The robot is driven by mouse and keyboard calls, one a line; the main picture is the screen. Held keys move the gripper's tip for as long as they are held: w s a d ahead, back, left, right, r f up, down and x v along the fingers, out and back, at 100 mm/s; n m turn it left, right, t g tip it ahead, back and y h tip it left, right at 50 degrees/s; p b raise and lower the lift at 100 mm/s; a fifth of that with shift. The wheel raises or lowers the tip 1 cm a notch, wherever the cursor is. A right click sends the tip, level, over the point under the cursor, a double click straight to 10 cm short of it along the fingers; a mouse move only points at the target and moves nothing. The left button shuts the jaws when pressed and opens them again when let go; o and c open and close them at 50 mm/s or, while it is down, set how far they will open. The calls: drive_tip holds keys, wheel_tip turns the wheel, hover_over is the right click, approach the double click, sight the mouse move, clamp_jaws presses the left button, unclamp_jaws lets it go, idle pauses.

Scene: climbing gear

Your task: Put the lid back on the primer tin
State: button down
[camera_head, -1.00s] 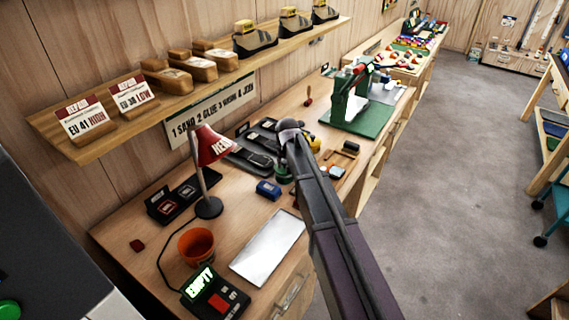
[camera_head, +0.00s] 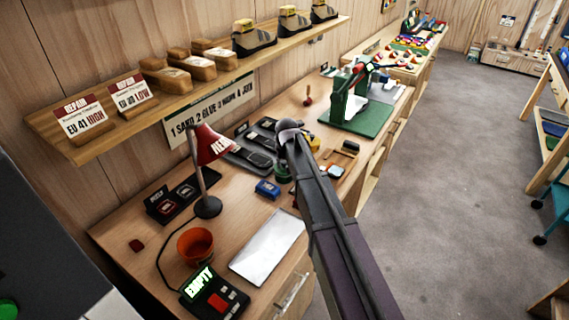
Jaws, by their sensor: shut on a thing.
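A small green round tin (camera_head: 282,174), which I take for the primer tin, stands on the workbench, partly hidden by my arm. My gripper (camera_head: 284,156) is at the far end of my arm, just above and at this tin. The wrist and arm cover most of it, and the fingers are too small and dark to make out clearly. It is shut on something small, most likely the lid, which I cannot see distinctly. Whether the lid touches the tin cannot be told.
A blue box (camera_head: 267,189) stands just left of the tin. Dark trays (camera_head: 249,158) lie behind. A red lamp (camera_head: 211,150), orange pot (camera_head: 195,246), pale sheet (camera_head: 267,247) and display device (camera_head: 214,293) are nearer. A green press (camera_head: 356,112) stands beyond; a shelf (camera_head: 190,90) overhangs the bench.

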drive_tip(key=shift+c, duration=2)
unclamp_jaws()
drive_tip(key=o, duration=0.4)
drive_tip(key=shift+r, duration=0.15)
drive_tip(key=shift+r+p, duration=3.35)
drive_tip(key=shift+p, duration=0.2)
drive_tip(key=shift+c, duration=0.2)
drive_tip(key=shift+a, duration=0.1)
clamp_jaws()
